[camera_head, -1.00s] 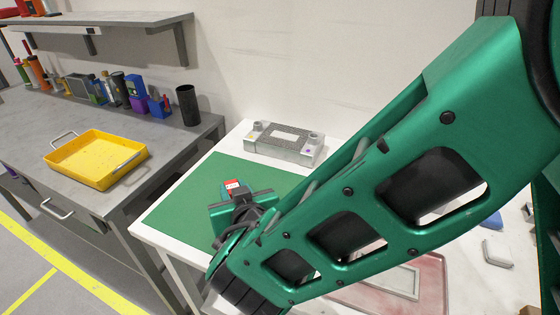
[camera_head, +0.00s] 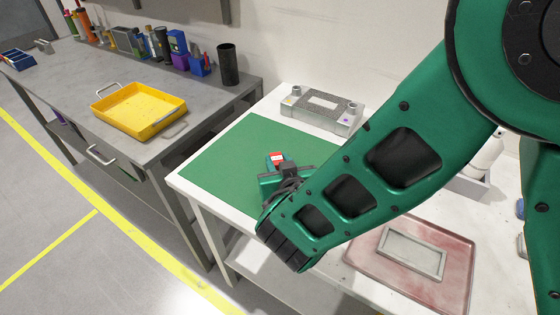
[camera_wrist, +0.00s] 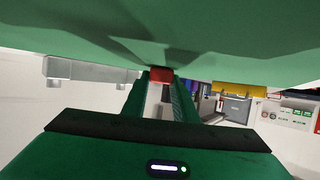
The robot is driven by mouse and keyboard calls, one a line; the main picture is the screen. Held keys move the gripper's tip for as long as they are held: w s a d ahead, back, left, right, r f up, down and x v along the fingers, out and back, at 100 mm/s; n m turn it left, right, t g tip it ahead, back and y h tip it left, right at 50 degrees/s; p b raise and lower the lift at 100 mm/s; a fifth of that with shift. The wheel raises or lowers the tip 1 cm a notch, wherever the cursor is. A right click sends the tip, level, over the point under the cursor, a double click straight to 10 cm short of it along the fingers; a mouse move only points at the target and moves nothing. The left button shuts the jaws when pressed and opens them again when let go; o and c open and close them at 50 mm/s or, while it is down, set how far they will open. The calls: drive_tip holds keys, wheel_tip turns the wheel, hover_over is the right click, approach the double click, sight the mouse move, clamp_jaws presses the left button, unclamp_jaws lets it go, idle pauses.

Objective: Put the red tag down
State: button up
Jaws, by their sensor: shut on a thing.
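The red tag (camera_head: 277,157) is a small red piece with a white patch. It shows at the tip of my gripper (camera_head: 280,166) in the head view, over the green mat (camera_head: 225,160) on the white table. In the wrist view the red tag (camera_wrist: 161,74) sits between the fingertips of my gripper (camera_wrist: 160,82), which is shut on it. The green mat (camera_wrist: 230,30) fills the upper part of that view, close to the tag. I cannot tell whether the tag touches the mat.
A grey metal jig block (camera_head: 322,108) stands behind the mat. A reddish tray (camera_head: 380,270) with a grey frame lies at the right of the table. A yellow tray (camera_head: 140,108) and several small tools stand on the grey bench at left. The mat's left part is clear.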

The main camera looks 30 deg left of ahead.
drive_tip(key=shift+f, duration=0.15)
drive_tip(key=o, duration=1)
drive_tip(key=shift+s+r, duration=0.15)
drive_tip(key=shift+r, duration=0.1)
drive_tip(key=v, duration=1.1)
drive_tip(key=shift+s+d+r, duration=0.15)
drive_tip(key=shift+s+d, duration=0.05)
drive_tip(key=shift+d, duration=0.05)
